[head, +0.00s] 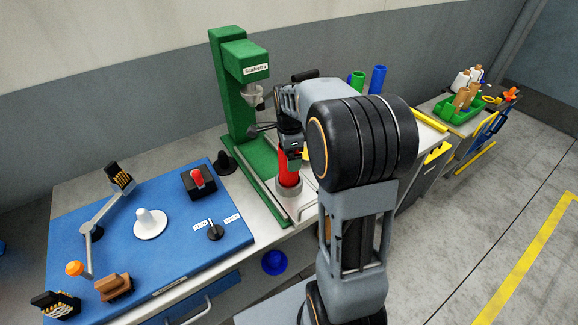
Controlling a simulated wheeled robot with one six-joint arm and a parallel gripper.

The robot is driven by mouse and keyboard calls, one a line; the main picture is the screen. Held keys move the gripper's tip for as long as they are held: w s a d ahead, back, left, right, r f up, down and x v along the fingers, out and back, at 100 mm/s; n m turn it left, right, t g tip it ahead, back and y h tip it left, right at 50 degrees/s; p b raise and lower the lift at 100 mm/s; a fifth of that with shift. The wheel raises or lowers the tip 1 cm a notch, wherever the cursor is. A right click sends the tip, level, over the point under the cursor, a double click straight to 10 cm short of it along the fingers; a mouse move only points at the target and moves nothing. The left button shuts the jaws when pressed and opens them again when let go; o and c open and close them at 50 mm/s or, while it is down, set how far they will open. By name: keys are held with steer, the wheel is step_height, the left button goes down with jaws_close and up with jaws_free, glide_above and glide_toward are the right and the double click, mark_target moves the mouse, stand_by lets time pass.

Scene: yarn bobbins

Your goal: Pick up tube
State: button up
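A red tube (289,174) stands upright in a light grey round holder (289,194) at the base of the green press. My gripper (291,153) points down at the top of the red tube. The tube's upper end is hidden by the gripper, and I cannot tell whether the fingers are closed on it. A green tube (357,80) and a blue tube (377,79) stand upright farther back, behind my arm.
The green press (236,90) rises close to the left of my gripper. A blue board (130,250) with a lever, a red button and a knob lies at left. A green bin (460,110) with bobbins stands on a far bench. Open floor lies at right.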

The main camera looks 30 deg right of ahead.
steer(key=shift+f, duration=0.35)
steer(key=c, duration=1.3)
step_height(320, 180, up, 18)
stand_by(0.3)
